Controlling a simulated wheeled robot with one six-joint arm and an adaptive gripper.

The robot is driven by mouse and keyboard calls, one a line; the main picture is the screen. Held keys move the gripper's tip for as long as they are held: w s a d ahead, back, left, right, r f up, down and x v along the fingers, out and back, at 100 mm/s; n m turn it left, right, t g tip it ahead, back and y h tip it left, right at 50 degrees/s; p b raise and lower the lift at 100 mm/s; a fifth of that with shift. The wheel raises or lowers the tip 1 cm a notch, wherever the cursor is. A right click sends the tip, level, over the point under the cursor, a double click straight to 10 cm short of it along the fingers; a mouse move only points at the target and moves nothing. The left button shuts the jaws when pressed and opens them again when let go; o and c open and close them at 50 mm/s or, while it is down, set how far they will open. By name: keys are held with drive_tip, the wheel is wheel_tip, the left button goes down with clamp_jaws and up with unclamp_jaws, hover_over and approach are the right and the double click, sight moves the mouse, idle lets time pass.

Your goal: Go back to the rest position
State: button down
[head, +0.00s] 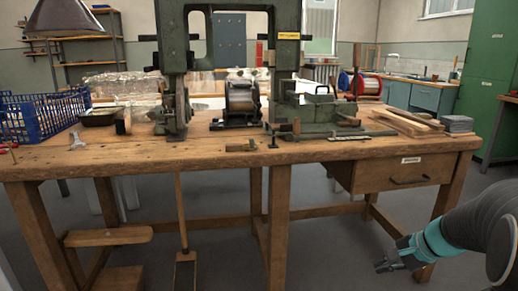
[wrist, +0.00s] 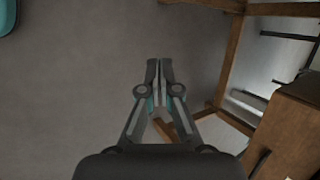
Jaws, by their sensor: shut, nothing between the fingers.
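My gripper (head: 383,268) is at the lower right of the head view, in front of the workbench and below the level of its top. It is shut and empty. In the wrist view my gripper (wrist: 159,64) points over the bare grey floor (wrist: 90,75), with its fingertips together. The wooden workbench (head: 240,158) spans the head view, and its legs and frame also show at the right of the wrist view (wrist: 228,50). My gripper is apart from the bench.
A green machine (head: 172,60) stands on the bench with a wire spool (head: 241,100). A blue crate (head: 40,118) is at the left. A drawer (head: 408,172) is under the right side, near my arm. A green cabinet (head: 490,60) stands behind at right. The floor around my gripper is clear.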

drive_tip(key=s+a+r+n+h+p, duration=0.1)
drive_tip(key=s+a+r+n, duration=0.4)
drive_tip(key=s, duration=0.5)
drive_tip(key=s+a+r+n+h+p, duration=0.2)
drive_tip(key=s+a+r+n, duration=0.3)
drive_tip(key=s+a+n, duration=0.4)
drive_tip(key=shift+s+a+r+h, duration=0.15)
drive_tip(key=shift+s+a+h, duration=0.3)
drive_tip(key=shift+a+h, duration=0.3)
